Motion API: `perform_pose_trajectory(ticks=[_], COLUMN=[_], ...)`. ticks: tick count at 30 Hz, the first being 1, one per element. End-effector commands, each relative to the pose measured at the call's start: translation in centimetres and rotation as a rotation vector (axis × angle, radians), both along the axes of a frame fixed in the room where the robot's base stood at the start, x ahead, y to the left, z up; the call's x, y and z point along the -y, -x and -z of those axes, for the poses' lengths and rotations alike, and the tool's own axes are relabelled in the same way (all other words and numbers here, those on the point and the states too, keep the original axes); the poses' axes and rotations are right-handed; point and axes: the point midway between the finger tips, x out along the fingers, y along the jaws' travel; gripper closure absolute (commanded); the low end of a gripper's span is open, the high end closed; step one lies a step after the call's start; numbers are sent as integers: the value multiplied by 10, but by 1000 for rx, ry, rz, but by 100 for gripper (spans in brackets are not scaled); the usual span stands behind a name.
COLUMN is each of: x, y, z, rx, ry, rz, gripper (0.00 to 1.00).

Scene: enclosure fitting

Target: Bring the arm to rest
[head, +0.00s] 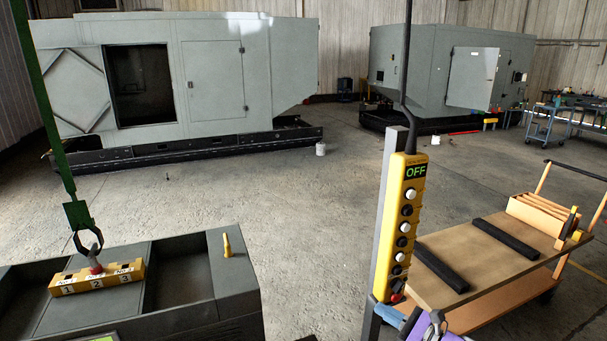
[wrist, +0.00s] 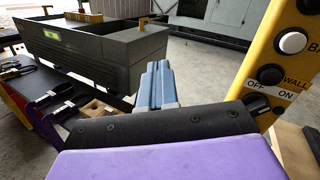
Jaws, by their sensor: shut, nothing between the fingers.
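My gripper (wrist: 157,68) has blue fingers that lie together with nothing between them, in front of its dark and purple body. In the head view my gripper (head: 386,313) shows at the bottom edge, just below the lower end of the yellow control pendant (head: 408,215). The pendant hangs upright, has a column of black and white buttons, and its display reads OFF. In the wrist view the pendant (wrist: 290,75) stands close on the right, with a switch marked WALL, OFF and ON. I cannot tell whether the gripper touches the pendant.
A grey post (head: 386,200) stands beside the pendant. A cart (head: 450,245) with black bars is at right. A dark grey enclosure (head: 218,285) with a yellow numbered block (head: 97,280) under a hook (head: 85,232) is at left. Large grey cabinets stand behind; the middle floor is clear.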

Motion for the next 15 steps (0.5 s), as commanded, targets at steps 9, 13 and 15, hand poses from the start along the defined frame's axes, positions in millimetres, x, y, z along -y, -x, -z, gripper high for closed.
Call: perform_pose_trajectory(ticks=[9,13,15], x=[-143,-180,-194], y=[84,133,159], z=[-81,-93,-95], rx=[215,290,325], ry=[300,436,512], rz=[-494,-680,-774], gripper=[100,100,100])
